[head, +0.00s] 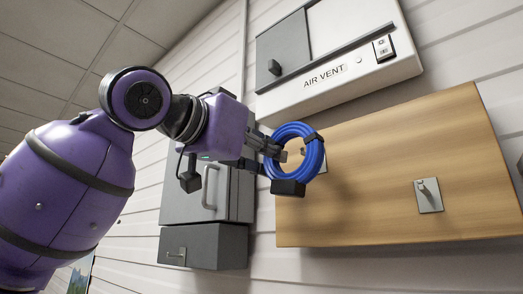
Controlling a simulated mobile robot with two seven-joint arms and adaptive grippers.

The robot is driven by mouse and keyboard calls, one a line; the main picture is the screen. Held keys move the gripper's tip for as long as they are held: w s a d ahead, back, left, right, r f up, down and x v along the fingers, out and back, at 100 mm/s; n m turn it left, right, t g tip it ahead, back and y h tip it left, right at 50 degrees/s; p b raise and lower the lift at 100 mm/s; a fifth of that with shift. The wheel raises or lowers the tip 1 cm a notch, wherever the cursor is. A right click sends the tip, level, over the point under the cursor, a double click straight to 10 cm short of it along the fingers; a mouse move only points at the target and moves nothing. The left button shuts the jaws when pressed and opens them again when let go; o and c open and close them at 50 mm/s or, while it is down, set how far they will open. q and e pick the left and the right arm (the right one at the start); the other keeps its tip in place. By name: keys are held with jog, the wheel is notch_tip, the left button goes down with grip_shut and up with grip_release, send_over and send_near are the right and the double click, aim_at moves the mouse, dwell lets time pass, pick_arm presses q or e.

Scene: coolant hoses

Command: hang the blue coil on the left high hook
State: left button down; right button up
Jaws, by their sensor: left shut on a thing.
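The blue coil (311,171) is a ring of blue hose with dark bands, in the middle of the head view. My left gripper (277,157) is shut on the left side of its ring. The coil is held upright in front of the left part of a wooden board (380,150). A metal hook plate (320,168) shows partly behind the coil; the coil hides most of it, and I cannot tell whether its peg is inside the ring. A second hook (428,195) on a metal plate sits bare at the right of the board. My right gripper is not in view.
A white air vent box (345,80) with a dark sliding door juts from the wall above the board. A grey cabinet (225,190) with a handle is left of the board, behind my left arm. The board's right half is clear apart from the bare hook.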

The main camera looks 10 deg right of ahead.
pick_arm(q)
jog(key=shift+w+d+f, duration=0.4)
jog(key=shift+w+d, duration=0.3)
jog(key=shift+d, duration=0.15)
jog(key=shift+w+d+f, duration=0.35)
jog(key=shift+w+d, duration=0.3)
jog(key=shift+d, duration=0.15)
jog(key=c, duration=1.6)
grip_release()
jog(key=o, duration=0.7)
jog(key=shift+f, duration=0.1)
jog(key=shift+c, duration=0.2)
